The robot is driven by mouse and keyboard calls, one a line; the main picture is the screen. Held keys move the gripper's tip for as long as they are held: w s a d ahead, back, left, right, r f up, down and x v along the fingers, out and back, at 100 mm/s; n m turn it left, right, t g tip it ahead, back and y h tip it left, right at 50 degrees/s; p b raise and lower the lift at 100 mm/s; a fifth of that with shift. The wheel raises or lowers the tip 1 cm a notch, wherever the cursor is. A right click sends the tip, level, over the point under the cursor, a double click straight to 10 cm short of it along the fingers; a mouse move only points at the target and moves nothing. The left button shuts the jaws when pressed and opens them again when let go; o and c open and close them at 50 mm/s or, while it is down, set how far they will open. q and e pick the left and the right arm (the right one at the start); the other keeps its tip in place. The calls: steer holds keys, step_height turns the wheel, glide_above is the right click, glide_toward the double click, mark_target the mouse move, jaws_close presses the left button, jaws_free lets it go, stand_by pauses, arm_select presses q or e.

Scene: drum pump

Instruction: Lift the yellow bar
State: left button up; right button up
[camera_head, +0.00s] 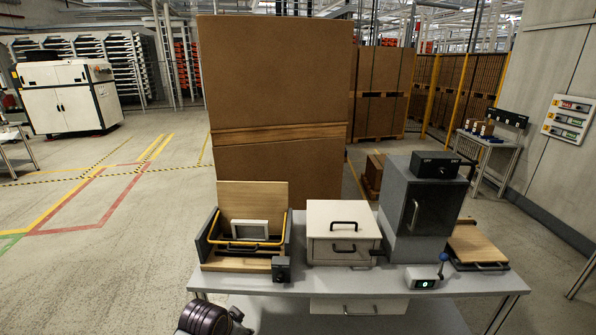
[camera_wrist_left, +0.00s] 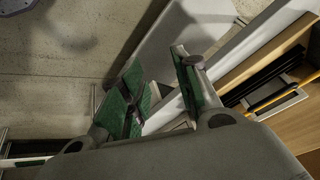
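The yellow bar (camera_head: 246,243) is a thin bent bar across the front of an open wooden box (camera_head: 232,264) at the table's left end. In the left wrist view, the yellow bar (camera_wrist_left: 275,97) runs diagonally at the right side, beside a dark slotted part. My left gripper (camera_wrist_left: 157,60) is open, with two green-padded fingers apart and nothing between them. The bar is to the right of the fingers and not touched. In the head view, only part of my left arm shows at the bottom, below the table's front edge. My right gripper is not in view.
The grey table (camera_head: 380,281) also bears a white box with handles (camera_head: 342,230), a grey cabinet (camera_head: 412,215), a wooden board (camera_head: 475,245) and a small dark block (camera_head: 281,268) by the wooden box. A tall brown panel (camera_head: 275,90) stands behind. Open floor lies left.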

arm_select(q)
steer(key=shift+s+a+n+g+y, duration=0.35)
steer(key=shift+s+a+n, duration=1.15)
steer(key=shift+s, duration=2.85)
steer(key=shift+s+a+n+g+y, duration=0.35)
steer(key=shift+s+a+n, duration=1.1)
steer(key=shift+s, duration=2.85)
step_height(320, 180, down, 34)
steer(key=s+g, duration=0.2)
steer(key=s, duration=0.1)
steer(key=s+a+f, duration=0.2)
steer(key=s+f, duration=0.7)
steer(key=s, duration=0.2)
steer(key=s+a+f, duration=0.2)
steer(key=s+f, duration=0.8)
steer(key=shift+s+f+m+g, duration=0.2)
steer(key=shift+s+m+g, duration=0.15)
steer(key=shift+s+g, duration=0.05)
steer(key=shift+a, duration=0.1)
steer(key=shift+c, duration=0.3)
